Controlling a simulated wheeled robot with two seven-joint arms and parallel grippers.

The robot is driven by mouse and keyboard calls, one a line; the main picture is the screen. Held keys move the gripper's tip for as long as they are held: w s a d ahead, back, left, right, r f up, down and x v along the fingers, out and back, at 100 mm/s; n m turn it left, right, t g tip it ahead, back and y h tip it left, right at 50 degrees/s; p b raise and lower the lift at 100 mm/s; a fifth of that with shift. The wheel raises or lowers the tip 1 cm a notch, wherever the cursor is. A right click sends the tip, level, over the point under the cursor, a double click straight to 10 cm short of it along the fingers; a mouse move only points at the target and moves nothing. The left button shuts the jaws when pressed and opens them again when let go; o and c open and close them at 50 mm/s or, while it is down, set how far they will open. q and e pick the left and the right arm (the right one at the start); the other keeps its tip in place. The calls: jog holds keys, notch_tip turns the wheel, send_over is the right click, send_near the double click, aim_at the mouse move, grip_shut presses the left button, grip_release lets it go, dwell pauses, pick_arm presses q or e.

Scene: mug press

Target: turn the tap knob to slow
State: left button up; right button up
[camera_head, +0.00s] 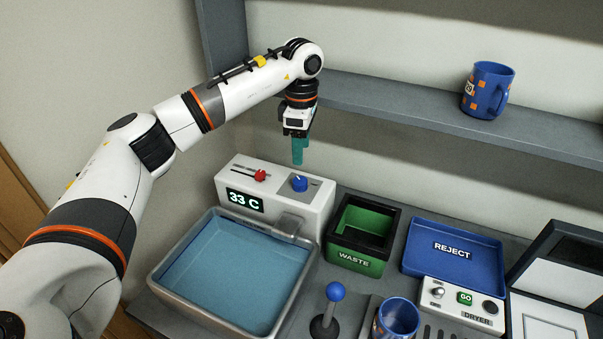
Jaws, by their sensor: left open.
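The tap knob (299,183) is a blue dial on the right of the top of the white tap unit (274,207). A red slider (260,175) sits in a slot to its left, and the front display reads 33 C. My left gripper (297,160) hangs pointing down just above the blue knob, apart from it as far as I can tell. Its teal fingers overlap from this angle, and nothing shows between them. The knob's setting marks are too small to read. My right gripper is not in view.
A grey basin of water (160,274) stands in front of the tap unit. To the right are a green WASTE bin (357,258), a blue REJECT tray (452,275), a dryer panel (462,306), a blue-topped lever (335,291) and a blue mug (396,318). Another mug (487,90) stands on the shelf (420,105).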

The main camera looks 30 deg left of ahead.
aim_at(301, 181)
pick_arm(q)
notch_tip(301, 181, down, 8)
jog(key=shift+r+p, duration=0.1)
jog(key=shift+p, duration=1)
jog(key=shift+f, duration=0.8)
jog(key=shift+c, duration=0.5)
jog(key=c, duration=0.9)
